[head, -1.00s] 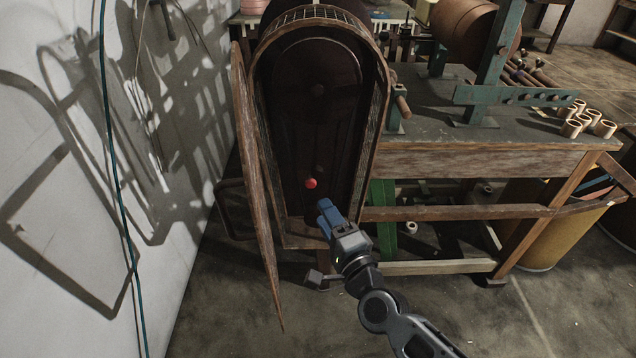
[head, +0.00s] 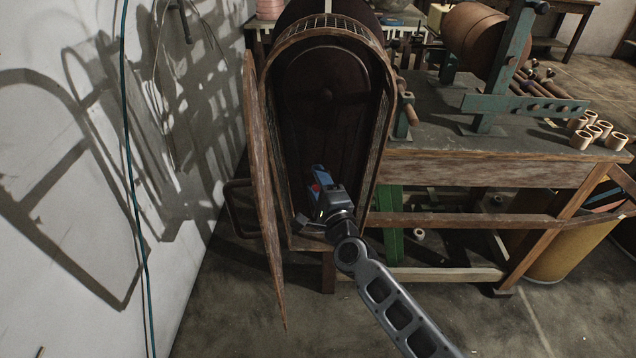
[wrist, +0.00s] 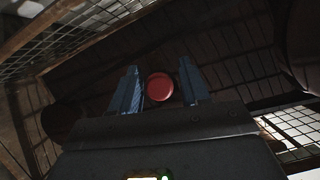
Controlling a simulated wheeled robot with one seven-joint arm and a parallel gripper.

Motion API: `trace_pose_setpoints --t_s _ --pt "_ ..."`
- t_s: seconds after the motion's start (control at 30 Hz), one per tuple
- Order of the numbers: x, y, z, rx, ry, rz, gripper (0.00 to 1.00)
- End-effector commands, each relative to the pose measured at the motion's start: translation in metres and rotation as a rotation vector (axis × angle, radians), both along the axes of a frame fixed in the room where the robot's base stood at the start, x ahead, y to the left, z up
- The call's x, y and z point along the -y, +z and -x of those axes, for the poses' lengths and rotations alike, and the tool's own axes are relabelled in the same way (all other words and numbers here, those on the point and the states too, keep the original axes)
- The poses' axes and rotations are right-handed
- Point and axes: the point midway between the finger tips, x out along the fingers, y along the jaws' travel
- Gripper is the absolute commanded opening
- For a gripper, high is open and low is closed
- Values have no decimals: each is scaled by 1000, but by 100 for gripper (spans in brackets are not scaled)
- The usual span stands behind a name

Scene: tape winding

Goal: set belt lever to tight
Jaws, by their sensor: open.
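The belt lever shows as a round red knob (wrist: 160,87) inside the dark arched housing (head: 262,100). In the wrist view the knob lies between the two blue fingers of my gripper (wrist: 160,90), with a narrow gap on each side. My gripper (head: 320,178) is open and reaches into the lower part of the housing in the head view. There the fingers hide most of the knob, and only a bit of red shows (head: 316,188). The lever's shaft is hidden, so its setting cannot be told.
A wooden door (head: 262,190) stands open on the housing's left. To the right is a workbench (head: 480,168) with a green metal frame (head: 497,80) and several cardboard tubes (head: 582,140). Wire mesh (wrist: 90,30) lines the housing. The floor in front is clear.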

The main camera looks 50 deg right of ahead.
Motion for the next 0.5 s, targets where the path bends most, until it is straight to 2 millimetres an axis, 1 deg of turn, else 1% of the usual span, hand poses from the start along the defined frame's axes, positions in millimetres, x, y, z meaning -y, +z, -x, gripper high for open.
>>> trace_pose_setpoints --t_s 0.2,0.5 --pt "0 0 0 0 0 1 46" --pt "0 -1 0 -2 1 -1 17"
